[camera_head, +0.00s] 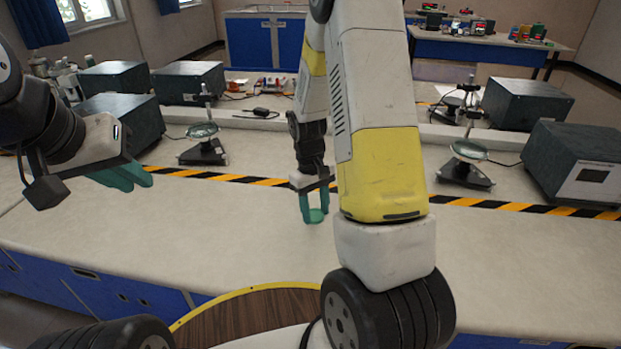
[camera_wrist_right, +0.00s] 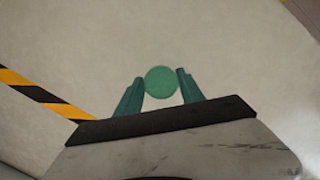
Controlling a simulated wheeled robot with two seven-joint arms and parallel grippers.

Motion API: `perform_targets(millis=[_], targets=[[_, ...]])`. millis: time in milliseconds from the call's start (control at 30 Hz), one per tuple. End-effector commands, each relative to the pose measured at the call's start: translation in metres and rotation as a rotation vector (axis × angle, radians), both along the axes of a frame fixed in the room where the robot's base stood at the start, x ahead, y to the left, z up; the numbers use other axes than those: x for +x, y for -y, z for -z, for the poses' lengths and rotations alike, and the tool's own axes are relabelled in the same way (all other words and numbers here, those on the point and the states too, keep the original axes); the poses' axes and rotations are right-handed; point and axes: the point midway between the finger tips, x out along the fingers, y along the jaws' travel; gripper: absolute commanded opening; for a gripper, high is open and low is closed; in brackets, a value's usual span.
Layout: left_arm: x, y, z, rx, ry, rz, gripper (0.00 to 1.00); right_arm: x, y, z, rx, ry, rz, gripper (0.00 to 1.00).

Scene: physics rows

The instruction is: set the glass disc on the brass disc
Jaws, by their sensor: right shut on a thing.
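A small round green disc, which looks like the glass disc (camera_head: 316,215), is between the fingertips of my right gripper (camera_head: 315,207). In the right wrist view the disc (camera_wrist_right: 161,82) shows its full round face, with a finger of the right gripper (camera_wrist_right: 161,85) on each side. The right gripper is shut on it and points down over the pale bench; I cannot tell whether the disc touches the top. No brass disc can be made out in either view. My left gripper (camera_head: 135,178) is at the far left, and its opening is unclear.
The bench top (camera_head: 230,225) is clear in front of a black-and-yellow striped tape (camera_head: 240,180). Behind the tape are two stands with round plates, left (camera_head: 203,140) and right (camera_head: 468,160), and several dark boxes (camera_head: 575,160). My right arm hides the middle.

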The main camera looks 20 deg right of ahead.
Motion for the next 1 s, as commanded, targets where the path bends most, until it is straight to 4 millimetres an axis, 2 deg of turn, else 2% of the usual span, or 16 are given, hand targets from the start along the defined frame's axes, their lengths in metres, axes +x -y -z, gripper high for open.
perform_targets(millis=[300,500,767,900,1000], targets=[[0.000,0.000,0.000,0.000,0.000,0.000,0.19,0.079,0.035,0.009,-0.001,0.000,0.002,0.03],[0.000,0.000,0.000,0.000,0.000,0.000,0.19,0.116,0.049,0.012,0.000,0.001,0.003,0.03],[0.000,0.000,0.000,0.000,0.000,0.000,0.19,0.133,0.056,0.015,0.000,-0.001,0.000,0.03],[0.000,0.000,0.000,0.000,0.000,0.000,0.19,0.130,0.056,0.038,0.000,-0.004,-0.001,0.03],[0.000,0.000,0.000,0.000,0.000,0.000,0.19,0.131,0.056,0.048,0.000,-0.001,0.000,0.03]])
